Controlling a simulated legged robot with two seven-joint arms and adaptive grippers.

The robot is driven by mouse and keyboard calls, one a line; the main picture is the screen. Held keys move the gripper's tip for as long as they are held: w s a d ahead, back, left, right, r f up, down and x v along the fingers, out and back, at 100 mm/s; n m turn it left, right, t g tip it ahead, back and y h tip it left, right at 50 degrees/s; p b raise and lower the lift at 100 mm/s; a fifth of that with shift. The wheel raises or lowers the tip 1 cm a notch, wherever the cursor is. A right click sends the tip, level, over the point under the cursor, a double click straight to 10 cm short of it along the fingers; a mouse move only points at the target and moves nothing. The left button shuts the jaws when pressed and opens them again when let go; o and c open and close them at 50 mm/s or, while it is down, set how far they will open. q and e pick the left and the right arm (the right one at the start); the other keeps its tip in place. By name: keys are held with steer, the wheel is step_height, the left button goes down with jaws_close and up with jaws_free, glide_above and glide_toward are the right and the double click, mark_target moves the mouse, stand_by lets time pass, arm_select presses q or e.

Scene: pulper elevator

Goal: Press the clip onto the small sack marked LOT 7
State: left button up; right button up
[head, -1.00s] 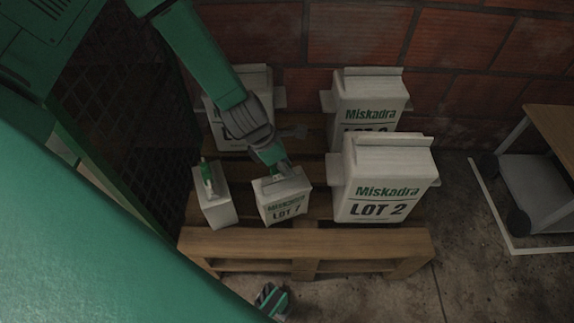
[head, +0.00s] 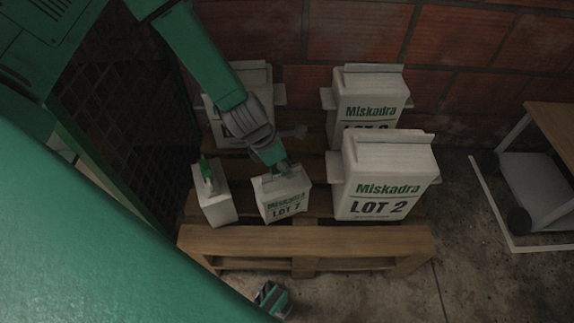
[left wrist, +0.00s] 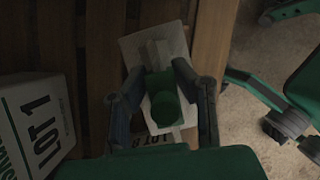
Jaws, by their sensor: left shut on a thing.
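The small white sack marked LOT 7 (head: 284,202) stands upright on the pallet. My left gripper (head: 272,166) is directly above it, at its top edge. In the left wrist view the two dark fingers (left wrist: 162,95) are shut on a round green clip (left wrist: 163,106), over the top of a small pale sack (left wrist: 150,48). I cannot tell how far the clip is seated, as the gripper hides its underside. Another small white sack (head: 215,200) stands to the left, with a green clip (head: 207,174) on its top.
The wooden pallet (head: 300,240) also carries larger sacks: LOT 2 (head: 385,180) to the right, another (head: 369,95) behind it, and LOT 1 (left wrist: 38,125) behind my left arm. A brick wall (head: 460,60) closes the back. A cart (head: 545,180) stands right.

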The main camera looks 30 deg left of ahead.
arm_select(q)
steer(key=shift+f, duration=0.2)
steer(key=o, duration=1.5)
steer(key=shift+r+p, duration=3.45)
steer(key=shift+r, duration=0.1)
jaws_close()
